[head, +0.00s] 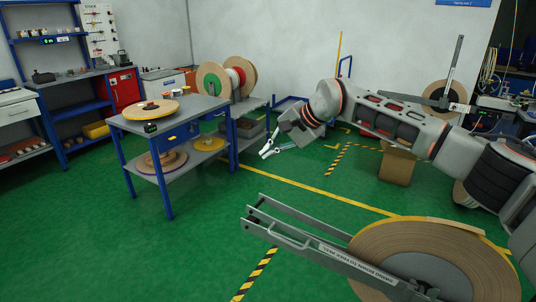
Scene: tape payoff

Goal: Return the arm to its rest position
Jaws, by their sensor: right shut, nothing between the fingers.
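My right arm (405,122) reaches in from the right edge and stretches left across the upper middle of the head view. Its right gripper (268,151) hangs at the arm's left end, tilted down over the green floor. The gripper is shut and empty, touching nothing visible. At the lower right, a large tan reel (370,245) lies tilted, with a long grey metal bar (330,250) in front of it. The bar carries printed lettering too small to read surely. The gripper is apart from both, above and to the left. My left gripper is out of view.
A blue-legged table (170,112) with a disc on top stands left of the gripper. Several upright reels (225,80) stand behind it. A cardboard box (397,166) sits below my right arm. Blue shelving (65,80) lines the left wall. Green floor (120,245) is clear in front.

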